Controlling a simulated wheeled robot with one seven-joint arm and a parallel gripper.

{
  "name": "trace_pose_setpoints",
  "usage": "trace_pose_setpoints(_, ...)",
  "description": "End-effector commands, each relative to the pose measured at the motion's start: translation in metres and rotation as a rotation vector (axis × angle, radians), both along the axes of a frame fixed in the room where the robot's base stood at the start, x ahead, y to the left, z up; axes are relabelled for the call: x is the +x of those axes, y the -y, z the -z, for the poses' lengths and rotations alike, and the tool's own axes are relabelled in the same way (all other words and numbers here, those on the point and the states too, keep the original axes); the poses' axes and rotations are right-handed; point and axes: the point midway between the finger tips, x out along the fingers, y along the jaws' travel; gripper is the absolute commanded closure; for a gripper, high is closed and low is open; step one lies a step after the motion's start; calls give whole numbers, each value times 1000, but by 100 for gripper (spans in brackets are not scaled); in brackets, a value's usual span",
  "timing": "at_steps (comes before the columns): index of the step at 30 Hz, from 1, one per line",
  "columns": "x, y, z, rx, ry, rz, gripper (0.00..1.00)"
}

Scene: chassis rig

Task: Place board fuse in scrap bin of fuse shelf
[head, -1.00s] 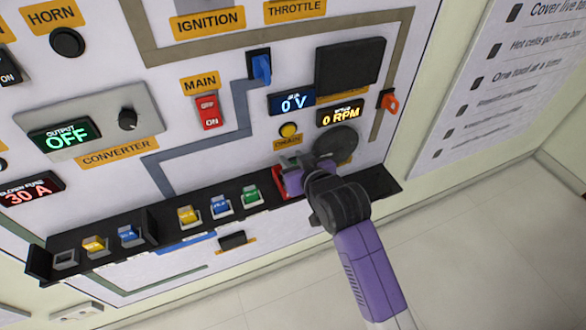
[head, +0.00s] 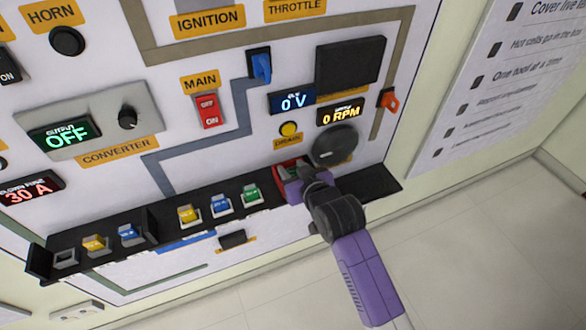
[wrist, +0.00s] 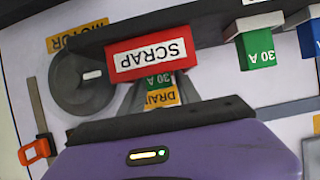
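The red scrap bin (head: 279,180) sits on the fuse shelf, right of the green shelf fuse. In the wrist view it appears upside down, with a white SCRAP label (wrist: 152,58). My gripper (head: 294,184) is at the bin's mouth. In the wrist view its grey fingers (wrist: 160,88) stand on both sides of a green 30 A fuse (wrist: 158,82) and appear closed on it. The fuse is at the bin's opening; its lower part is hidden behind the bin's front wall.
The black fuse shelf (head: 100,262) carries several yellow, blue and green fuses, including a green 30 A one (head: 252,194) beside the bin. A dark round motor disc (head: 335,145) and an orange-handled lever (head: 389,100) are close by. The shelf's right end is clear.

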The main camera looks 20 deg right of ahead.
Motion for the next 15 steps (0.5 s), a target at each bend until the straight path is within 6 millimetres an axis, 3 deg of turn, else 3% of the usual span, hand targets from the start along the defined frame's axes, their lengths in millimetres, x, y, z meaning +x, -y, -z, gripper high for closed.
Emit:
trace_pose_setpoints(7,-8,0,-7,0,1,0,61)
trace_pose_setpoints(15,-53,0,-28,0,1,0,61)
